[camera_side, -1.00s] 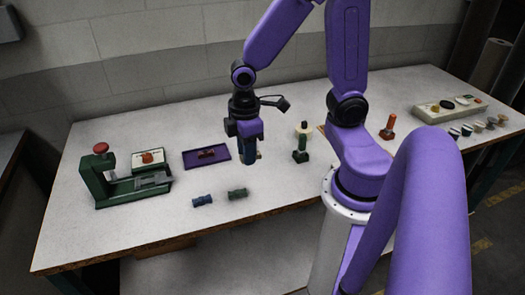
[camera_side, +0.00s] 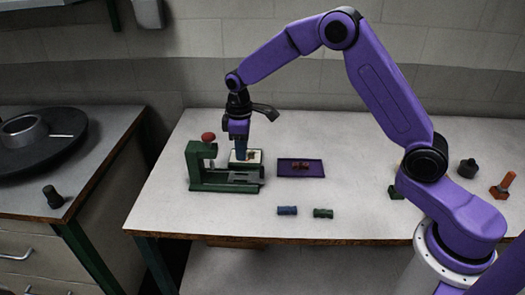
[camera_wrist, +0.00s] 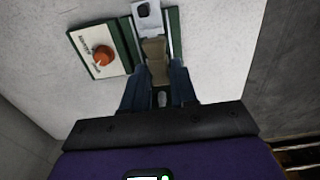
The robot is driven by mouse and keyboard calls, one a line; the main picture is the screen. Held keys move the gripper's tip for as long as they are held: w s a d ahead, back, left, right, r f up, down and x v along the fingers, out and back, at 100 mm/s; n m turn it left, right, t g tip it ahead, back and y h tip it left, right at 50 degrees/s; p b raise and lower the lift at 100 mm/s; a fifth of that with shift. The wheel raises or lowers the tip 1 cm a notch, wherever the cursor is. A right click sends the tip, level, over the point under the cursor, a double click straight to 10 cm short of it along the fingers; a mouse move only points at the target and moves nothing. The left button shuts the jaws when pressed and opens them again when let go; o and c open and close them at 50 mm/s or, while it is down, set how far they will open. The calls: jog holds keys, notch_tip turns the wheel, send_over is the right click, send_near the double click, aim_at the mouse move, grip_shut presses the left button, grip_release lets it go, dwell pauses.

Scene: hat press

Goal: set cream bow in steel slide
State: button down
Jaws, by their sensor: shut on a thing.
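My gripper (camera_side: 240,155) points down over the right part of the green hat press (camera_side: 206,187). In the wrist view its blue fingers (camera_wrist: 158,88) are shut on the cream bow, a tan piece (camera_wrist: 155,52) that sticks out ahead of the fingertips. The steel slide (camera_side: 244,178) lies along the press base; its pale end with a dark square mark shows in the wrist view (camera_wrist: 147,14), just ahead of the bow. In the wrist view the bow lines up over the slide between the green rails. I cannot tell whether they touch. The side view barely shows the bow.
The red press knob (camera_side: 208,137) rises left of my gripper. A purple tray (camera_side: 300,168) holds a brown piece. A blue roll (camera_side: 287,210) and a green roll (camera_side: 323,213) lie in front.

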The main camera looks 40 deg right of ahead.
aim_at(238, 177)
jog(key=shift+w+a+f, duration=0.1)
jog(key=shift+w+f, duration=0.25)
jog(key=shift+f, duration=0.9)
jog(key=shift+w+a+f, duration=0.1)
jog(key=shift+w+f, duration=0.3)
jog(key=shift+f, duration=0.85)
jog(key=shift+w+a+f, duration=0.1)
jog(key=shift+w+f, duration=0.25)
jog(key=shift+f, duration=0.9)
jog(key=shift+d+f, duration=0.1)
jog(key=shift+f, duration=0.5)
